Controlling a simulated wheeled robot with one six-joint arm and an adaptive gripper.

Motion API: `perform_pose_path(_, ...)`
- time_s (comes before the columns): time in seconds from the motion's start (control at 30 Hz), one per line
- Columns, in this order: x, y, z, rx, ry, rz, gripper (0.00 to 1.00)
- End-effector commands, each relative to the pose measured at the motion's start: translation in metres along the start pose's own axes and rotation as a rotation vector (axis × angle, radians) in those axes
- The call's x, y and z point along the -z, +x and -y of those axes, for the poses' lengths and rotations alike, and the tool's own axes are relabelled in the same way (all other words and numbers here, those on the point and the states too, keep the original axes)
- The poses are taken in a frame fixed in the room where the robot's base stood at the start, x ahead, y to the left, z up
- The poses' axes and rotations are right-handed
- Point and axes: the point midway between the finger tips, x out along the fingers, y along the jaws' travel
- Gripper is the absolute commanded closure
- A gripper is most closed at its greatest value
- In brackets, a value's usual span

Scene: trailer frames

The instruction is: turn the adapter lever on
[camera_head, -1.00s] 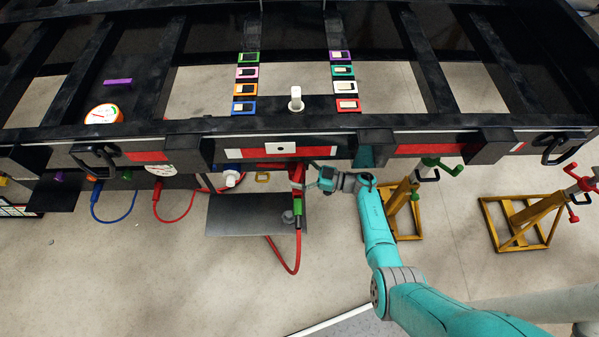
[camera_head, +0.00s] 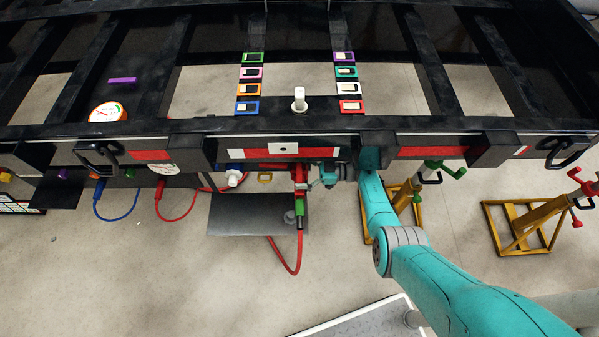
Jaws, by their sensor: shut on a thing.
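A red adapter (camera_head: 299,174) hangs under the front beam of the trailer frame, right of centre. A green-and-black plug (camera_head: 299,210) and red hose (camera_head: 296,252) hang straight down below it. My gripper (camera_head: 309,184) comes from the right at the adapter's right side and is shut on a small part there, which I take to be the adapter lever. The fingertips and the lever are too small and partly hidden to show the lever's exact angle. A grey round knob (camera_head: 290,217) shows just left of the plug.
A dark metal plate (camera_head: 243,214) lies behind the plug. A white knob (camera_head: 234,178) sits to the left, with blue (camera_head: 117,217) and red (camera_head: 175,217) hoses. Yellow support stands (camera_head: 520,228) stand on the right. The beam (camera_head: 340,124) is close above my gripper.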

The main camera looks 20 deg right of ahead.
Motion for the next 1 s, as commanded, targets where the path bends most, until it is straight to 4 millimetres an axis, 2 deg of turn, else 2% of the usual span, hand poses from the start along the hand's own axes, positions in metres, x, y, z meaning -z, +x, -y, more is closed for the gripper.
perform_pose_path(0.13, 0.001, 0.001, 0.0, 0.001, -0.001, -0.001, 0.46)
perform_pose_path(0.17, 0.001, 0.001, 0.0, 0.001, -0.001, -0.001, 0.04)
perform_pose_path(0.2, 0.001, 0.001, 0.0, 0.001, -0.001, -0.001, 0.0)
perform_pose_path(0.57, 0.001, -0.006, -0.001, -0.003, -0.001, 0.0, 0.0)
perform_pose_path(1.0, 0.0, -0.064, -0.001, -0.002, -0.001, 0.0, 0.0)
